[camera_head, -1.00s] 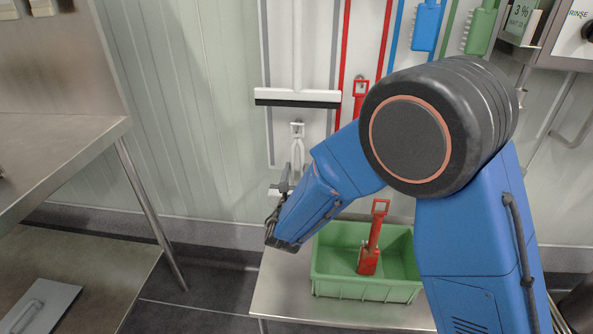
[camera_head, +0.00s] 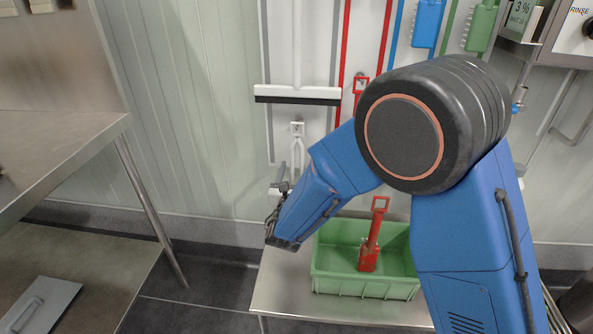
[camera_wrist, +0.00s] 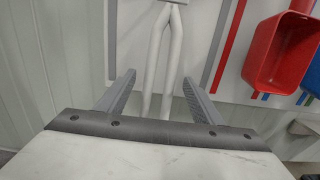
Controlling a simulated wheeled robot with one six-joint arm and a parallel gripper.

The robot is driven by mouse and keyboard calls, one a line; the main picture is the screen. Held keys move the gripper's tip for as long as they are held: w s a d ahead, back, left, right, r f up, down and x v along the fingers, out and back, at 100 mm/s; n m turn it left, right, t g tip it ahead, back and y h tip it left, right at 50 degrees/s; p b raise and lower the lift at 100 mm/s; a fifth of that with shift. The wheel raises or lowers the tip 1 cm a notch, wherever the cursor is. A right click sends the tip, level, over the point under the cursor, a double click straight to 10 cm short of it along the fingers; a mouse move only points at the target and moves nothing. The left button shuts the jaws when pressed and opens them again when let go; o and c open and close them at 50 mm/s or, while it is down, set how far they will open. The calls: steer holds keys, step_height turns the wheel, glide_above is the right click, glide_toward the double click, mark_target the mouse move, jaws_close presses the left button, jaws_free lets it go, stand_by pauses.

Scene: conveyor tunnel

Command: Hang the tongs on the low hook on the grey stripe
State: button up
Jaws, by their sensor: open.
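The white tongs (camera_head: 298,152) hang upright against the wall panel, inside the grey stripe (camera_head: 267,135). Their top end is at the low hook (camera_head: 297,128), just under a squeegee. My gripper (camera_wrist: 159,80) is open, with one finger on each side of the tongs and gaps showing between fingers and tongs. In the head view my gripper (camera_head: 281,187) is by the lower part of the tongs, which is partly hidden.
A black-and-white squeegee (camera_head: 298,96) hangs above the tongs. A green crate (camera_head: 365,286) holding a red scoop (camera_head: 369,256) stands on a steel bench (camera_head: 275,296) below. Red, blue and green tools hang to the right. A steel table (camera_head: 65,145) stands left.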

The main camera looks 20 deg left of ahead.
steer(key=v, duration=1.7)
steer(key=shift+s, duration=0.2)
steer(key=shift+d, duration=0.1)
